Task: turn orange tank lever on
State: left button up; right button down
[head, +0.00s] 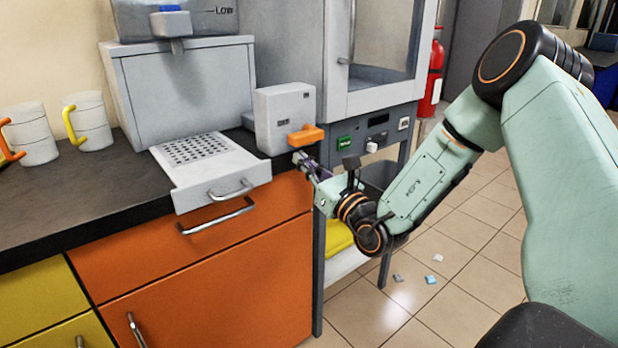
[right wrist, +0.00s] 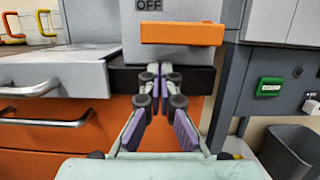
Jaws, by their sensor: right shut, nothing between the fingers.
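The orange lever (head: 306,135) sticks out from the front of a grey box (head: 284,108) on the dark counter. In the right wrist view the lever (right wrist: 182,33) lies level across the box, beside a label that reads OFF (right wrist: 149,4). My right gripper (head: 299,157) is just below the lever, near the counter's front edge. In the right wrist view its fingertips (right wrist: 160,70) are together and empty, below the lever. I cannot tell whether they touch the counter edge. My left gripper is not in view.
A grey drip tray (head: 210,168) juts over the orange drawer left of the lever. Two mugs (head: 88,120) (head: 32,134) stand at the far left. A metal cabinet (head: 375,50) stands to the right. A bin (right wrist: 290,150) stands at lower right in the wrist view. Small scraps lie on the tiled floor.

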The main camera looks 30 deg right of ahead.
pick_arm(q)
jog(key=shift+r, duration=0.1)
pick_arm(e)
jog(key=shift+r, duration=0.8)
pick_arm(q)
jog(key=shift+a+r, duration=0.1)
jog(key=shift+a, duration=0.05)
pick_arm(e)
jog(key=shift+d, duration=0.1)
